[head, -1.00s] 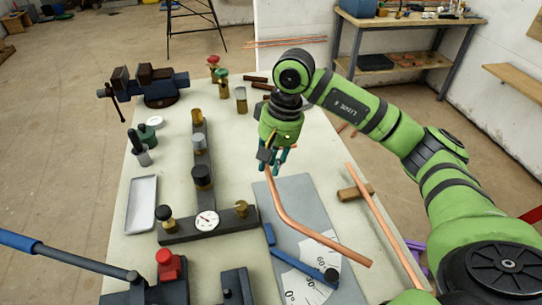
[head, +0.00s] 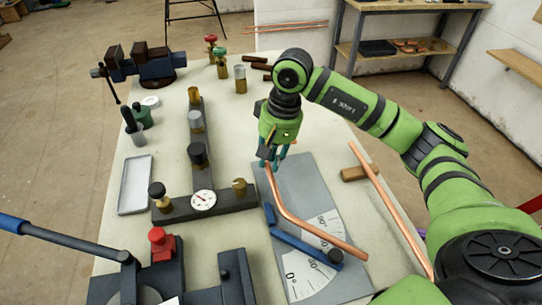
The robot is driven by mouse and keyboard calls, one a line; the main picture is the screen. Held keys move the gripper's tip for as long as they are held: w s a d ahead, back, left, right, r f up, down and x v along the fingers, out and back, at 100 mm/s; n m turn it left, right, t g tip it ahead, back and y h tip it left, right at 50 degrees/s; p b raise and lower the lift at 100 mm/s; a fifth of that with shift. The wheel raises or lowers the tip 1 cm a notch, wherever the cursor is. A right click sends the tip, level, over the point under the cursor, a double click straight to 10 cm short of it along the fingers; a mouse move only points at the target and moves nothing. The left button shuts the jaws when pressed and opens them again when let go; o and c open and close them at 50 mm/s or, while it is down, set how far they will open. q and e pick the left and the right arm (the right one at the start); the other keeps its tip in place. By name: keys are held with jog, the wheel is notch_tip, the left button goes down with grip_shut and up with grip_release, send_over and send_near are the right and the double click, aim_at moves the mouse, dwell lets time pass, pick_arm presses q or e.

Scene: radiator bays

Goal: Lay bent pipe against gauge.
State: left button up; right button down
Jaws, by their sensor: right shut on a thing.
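The bent copper pipe (head: 289,215) is in my right gripper (head: 275,157), which is shut on its upper end. The pipe runs down from the fingers, bends, and reaches to the lower right over the gauge. My left gripper is not in view.
A black fixture with a dial (head: 203,200), a white tray (head: 135,185), a vise (head: 150,65) and a blue-handled bender (head: 70,240) fill the left side of the bench.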

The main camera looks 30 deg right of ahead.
jog(key=shift+a+b, duration=0.1)
jog(key=shift+b, duration=0.5)
dwell(1.0)
jog(key=shift+f+b, duration=0.9)
jog(key=shift+b, duration=0.1)
dwell(0.3)
jog(key=shift+h, duration=0.3)
jog(key=shift+f+b, duration=0.45)
jog(key=shift+b, duration=0.35)
jog(key=c, duration=1)
grip_release()
